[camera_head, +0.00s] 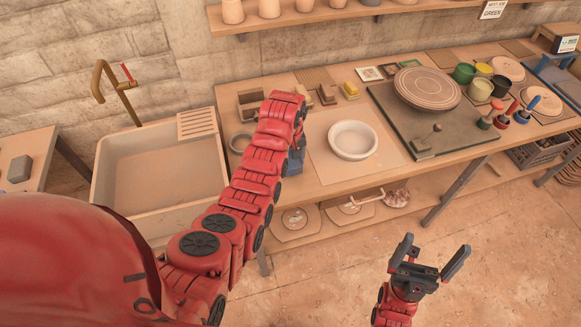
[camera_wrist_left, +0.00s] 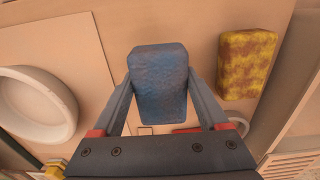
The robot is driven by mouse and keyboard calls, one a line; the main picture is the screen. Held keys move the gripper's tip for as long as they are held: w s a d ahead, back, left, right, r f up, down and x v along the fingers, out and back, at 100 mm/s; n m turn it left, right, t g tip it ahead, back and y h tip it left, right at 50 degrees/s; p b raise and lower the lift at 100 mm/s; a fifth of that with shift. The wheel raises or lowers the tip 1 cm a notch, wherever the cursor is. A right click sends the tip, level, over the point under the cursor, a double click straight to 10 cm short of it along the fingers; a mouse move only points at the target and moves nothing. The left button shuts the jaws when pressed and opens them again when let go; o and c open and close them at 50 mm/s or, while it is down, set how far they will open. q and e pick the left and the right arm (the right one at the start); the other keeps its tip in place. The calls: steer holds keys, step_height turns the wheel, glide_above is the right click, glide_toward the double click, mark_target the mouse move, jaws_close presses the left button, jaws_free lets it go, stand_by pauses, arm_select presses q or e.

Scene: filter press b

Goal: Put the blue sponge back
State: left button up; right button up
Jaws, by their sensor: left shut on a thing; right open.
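The blue sponge (camera_wrist_left: 158,85) is a worn, rounded block between the fingers of my left gripper (camera_head: 297,150) in the left wrist view. The gripper is shut on it. A bit of the sponge shows in the head view (camera_head: 296,163), below the end of my left arm, by the table's left part; the arm hides most of it. I cannot tell whether it touches the table. A yellow-brown sponge (camera_wrist_left: 247,62) lies beside it in the left wrist view. My right gripper (camera_head: 434,250) is open and empty, in front of the table.
A white bowl (camera_head: 353,140) stands on a pale board (camera_head: 395,158) right of the left gripper. A sink (camera_head: 150,165) is on the left. Pots, a wheel disc (camera_head: 427,89) and coloured-handled tools fill the table's right part. A lower shelf holds flat items.

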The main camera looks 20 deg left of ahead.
arm_select(q)
step_height(320, 180, down, 3)
steer(key=shift+s+r+p, duration=0.1)
steer(key=shift+r+p, duration=0.05)
steer(key=shift+p, duration=0.8)
steer(key=shift+f, duration=0.4)
steer(key=shift+f, duration=0.15)
steer(key=o, duration=1.1)
steer(key=shift+r, duration=0.25)
